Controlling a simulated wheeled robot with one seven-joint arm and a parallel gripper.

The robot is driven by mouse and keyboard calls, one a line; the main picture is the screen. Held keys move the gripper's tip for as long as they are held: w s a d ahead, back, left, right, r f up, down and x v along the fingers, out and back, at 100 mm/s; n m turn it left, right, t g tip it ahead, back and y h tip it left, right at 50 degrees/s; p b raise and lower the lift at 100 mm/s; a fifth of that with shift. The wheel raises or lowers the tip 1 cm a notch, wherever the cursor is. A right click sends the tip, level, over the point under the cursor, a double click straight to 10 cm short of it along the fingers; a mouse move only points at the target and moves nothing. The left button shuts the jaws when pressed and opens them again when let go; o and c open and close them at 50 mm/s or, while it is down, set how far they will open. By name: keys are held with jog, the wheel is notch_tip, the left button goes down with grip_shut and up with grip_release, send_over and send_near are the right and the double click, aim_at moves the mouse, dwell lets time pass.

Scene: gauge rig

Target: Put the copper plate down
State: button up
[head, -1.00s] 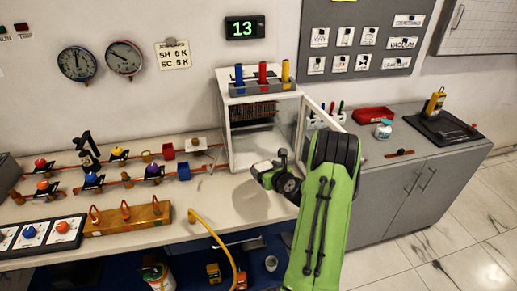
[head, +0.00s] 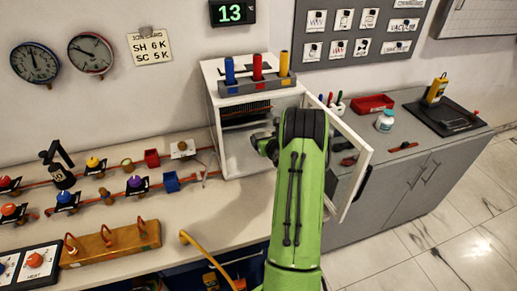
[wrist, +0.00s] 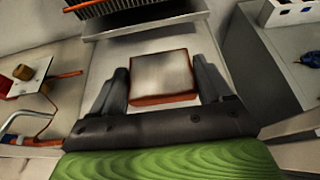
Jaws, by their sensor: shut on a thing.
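The copper plate (wrist: 162,78) is a small square with a pale grey top and a copper-coloured front edge. It sits between the dark fingers of my gripper (wrist: 162,82) in the wrist view, and the gripper is shut on it. In the head view my green arm hides the plate and most of the gripper, which is at the open front of the white cabinet (head: 213,105). The wrist view shows a pale surface beyond the plate and a dark finned rack (wrist: 135,12) farther in. I cannot tell whether the plate touches that surface.
The cabinet's door (head: 350,175) stands open to the right of my arm. Red, blue and yellow cylinders stand in a grey rack (head: 258,85) on top of the cabinet. Valves and pipes line the bench at left. A white jar (head: 385,121) stands on the grey counter.

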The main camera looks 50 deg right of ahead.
notch_tip(320, 180, down, 6)
jog(key=shift+w+r+b, duration=0.1)
jog(key=shift+w+b, duration=0.05)
jog(key=shift+b, duration=0.3)
jog(key=o, duration=1.3)
